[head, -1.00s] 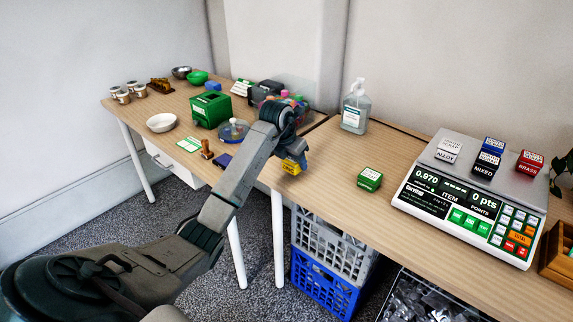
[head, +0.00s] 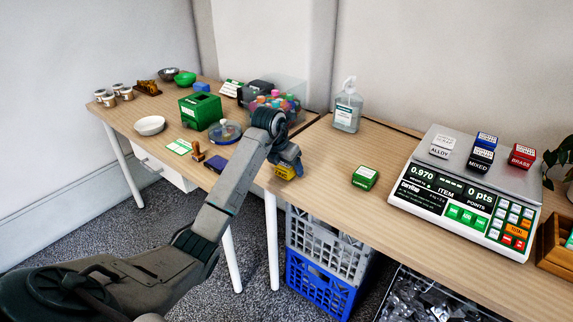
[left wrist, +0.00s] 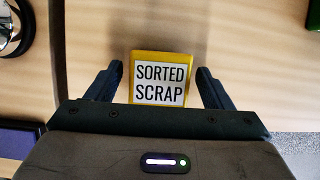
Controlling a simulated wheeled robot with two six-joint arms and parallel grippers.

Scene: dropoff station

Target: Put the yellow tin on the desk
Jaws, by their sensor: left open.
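The yellow tin (head: 284,171) is at the front left corner of the desk (head: 320,207) that bears the scale, and appears to rest on it. In the left wrist view the tin (left wrist: 160,78) shows a white label reading "SORTED SCRAP". My left gripper (left wrist: 158,82) is open, with a finger on either side of the tin and a narrow gap at each side. In the head view my left gripper (head: 286,158) is over the tin and hides part of it. My right gripper is not in view.
A green tin (head: 364,178) and a sanitizer bottle (head: 347,106) stand to the right. The scale (head: 463,192) bears several small tins. The left table (head: 165,112) holds a green box (head: 200,110), bowls and a clear bin. Crates (head: 322,262) stand below the desk's front edge.

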